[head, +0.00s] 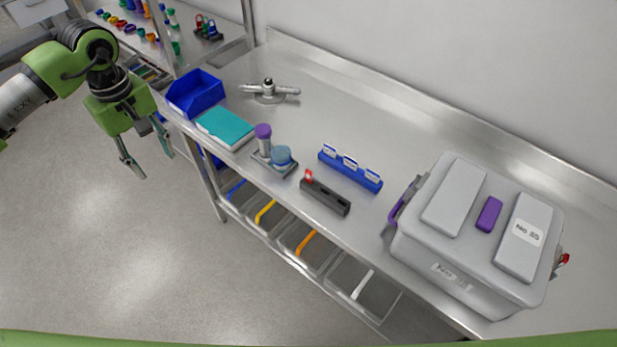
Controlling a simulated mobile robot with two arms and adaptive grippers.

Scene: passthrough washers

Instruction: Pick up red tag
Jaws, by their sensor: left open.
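A small red tag (308,175) stands upright in the left end of a dark slotted block (326,196) near the front edge of the steel table. Another small red piece (564,259) shows at the right side of the grey case (450,262); I cannot tell what it is. My left gripper (153,165) is green, open and empty. It hangs beyond the table's left end, over the floor in the picture, well left of the red tag. My right gripper is not in view.
A blue holder with white cards (350,170) sits behind the dark block. Purple and blue round pieces (281,156) on a base, a teal-topped box (226,128) and a blue bin (195,94) stand to the left. The table's back middle is clear.

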